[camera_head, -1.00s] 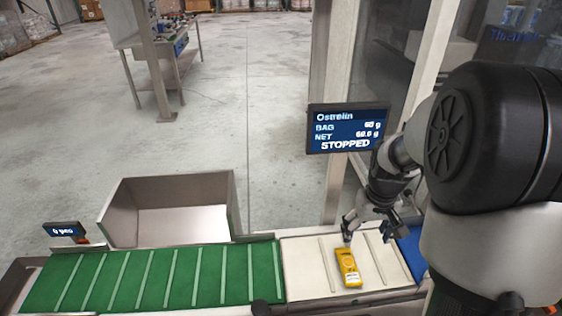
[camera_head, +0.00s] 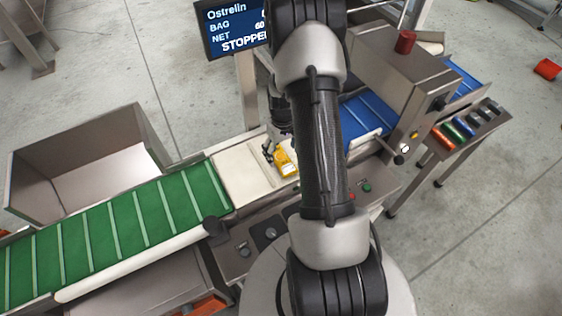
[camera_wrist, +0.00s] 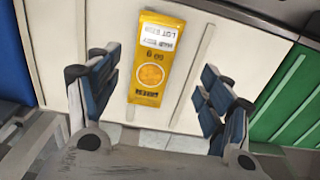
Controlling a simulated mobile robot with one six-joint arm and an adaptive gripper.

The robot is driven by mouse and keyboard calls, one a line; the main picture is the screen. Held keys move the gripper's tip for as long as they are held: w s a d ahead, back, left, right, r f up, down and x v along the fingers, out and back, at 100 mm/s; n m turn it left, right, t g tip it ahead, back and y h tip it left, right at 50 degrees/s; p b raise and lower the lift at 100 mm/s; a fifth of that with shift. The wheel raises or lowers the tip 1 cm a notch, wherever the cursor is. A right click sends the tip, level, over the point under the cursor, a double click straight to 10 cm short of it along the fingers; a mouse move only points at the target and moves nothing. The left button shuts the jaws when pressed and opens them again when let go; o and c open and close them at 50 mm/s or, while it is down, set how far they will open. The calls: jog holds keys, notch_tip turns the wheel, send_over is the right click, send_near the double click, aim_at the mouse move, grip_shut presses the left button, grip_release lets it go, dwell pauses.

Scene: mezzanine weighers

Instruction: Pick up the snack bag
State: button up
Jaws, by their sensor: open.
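The snack bag (camera_wrist: 152,62) is a yellow packet with a white label and an orange disc. In the wrist view it lies flat on the pale belt section (camera_wrist: 120,30), between my gripper's two blue-padded fingers. My gripper (camera_wrist: 160,95) is open, with a gap on both sides of the bag, and touches neither edge. In the head view the bag (camera_head: 285,163) shows partly beside my arm, which hides its right side. One finger of my gripper (camera_head: 268,152) shows at the bag's left; the rest is hidden.
A green cleated belt (camera_head: 110,230) runs left of the pale section, with a steel bin (camera_head: 85,175) behind it. A blue belt (camera_head: 360,115) and steel housing (camera_head: 405,80) lie to the right. A display screen (camera_head: 228,30) reading STOPPED stands behind. A side tray (camera_head: 470,130) holds several coloured packets.

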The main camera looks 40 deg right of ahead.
aim_at(283, 160)
jog(key=f, duration=0.2)
jog(key=f+b, duration=0.1)
jog(key=f, duration=0.1)
jog(key=d+f+b, duration=0.1)
jog(key=f, duration=0.1)
jog(key=shift+w+f, duration=0.3)
jog(key=shift+w, duration=0.05)
jog(key=shift+c, duration=0.5)
jog(key=c, duration=1.2)
jog(key=shift+o, duration=0.2)
jog(key=shift+r, duration=0.1)
